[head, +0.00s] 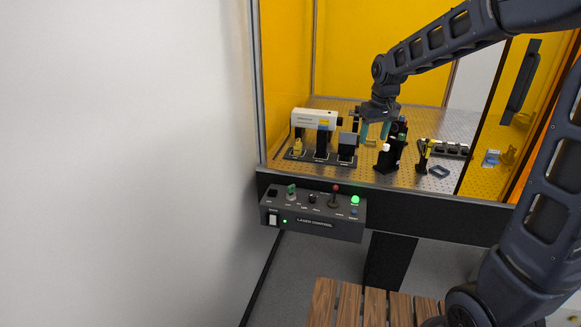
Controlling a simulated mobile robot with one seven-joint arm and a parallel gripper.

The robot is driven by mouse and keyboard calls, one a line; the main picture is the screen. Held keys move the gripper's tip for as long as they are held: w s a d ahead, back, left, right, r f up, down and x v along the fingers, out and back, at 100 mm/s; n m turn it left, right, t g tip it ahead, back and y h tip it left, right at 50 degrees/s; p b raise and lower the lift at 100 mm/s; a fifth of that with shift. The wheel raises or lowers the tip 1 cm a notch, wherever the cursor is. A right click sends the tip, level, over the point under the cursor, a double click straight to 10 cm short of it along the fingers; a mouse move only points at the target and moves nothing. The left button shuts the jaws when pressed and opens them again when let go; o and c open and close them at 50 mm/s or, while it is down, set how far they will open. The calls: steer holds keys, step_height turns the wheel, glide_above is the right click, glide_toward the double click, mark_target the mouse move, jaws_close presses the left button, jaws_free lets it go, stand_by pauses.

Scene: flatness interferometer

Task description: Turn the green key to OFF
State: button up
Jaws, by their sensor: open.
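The green key (291,191) stands upright on the top face of the dark laser control box (330,229), near its left end. The box hangs on the front edge of the optical table. The OFF marking is too small to read, so I cannot tell the key's setting. A round green lamp (355,199) glows at the box's right end. My gripper (375,133) is open and points down over the table, behind, above and to the right of the key, well apart from it. I see nothing between its fingers.
A red-topped lever (335,190) and a white switch (272,220) share the box. On the perforated table (400,185) stand a white laser unit (314,119) and several dark optical mounts (387,157) close to my gripper. Yellow panels enclose the table. Space before the box is clear.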

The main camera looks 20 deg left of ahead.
steer(key=w+a+f+n+g, duration=0.1)
steer(key=a+f, duration=0.3)
steer(key=a, duration=0.3)
steer(key=w+a+f+n, duration=0.1)
steer(key=a+f, duration=0.3)
steer(key=a, duration=0.4)
steer(key=n, duration=0.2)
glide_toward(290, 190)
steer(key=shift+w+a+g+h, duration=0.15)
steer(key=shift+w+h, duration=0.05)
steer(key=shift+w, duration=0.35)
steer(key=shift+w+a+g+h, duration=0.15)
steer(key=shift+w+a+h, duration=0.05)
steer(key=shift+w, duration=0.3)
steer(key=shift+a+f, duration=0.1)
steer(key=shift+f, duration=0.1)
step_height(290, 190, down, 10)
steer(key=shift+f, duration=0.25)
steer(key=shift+c, duration=0.5)
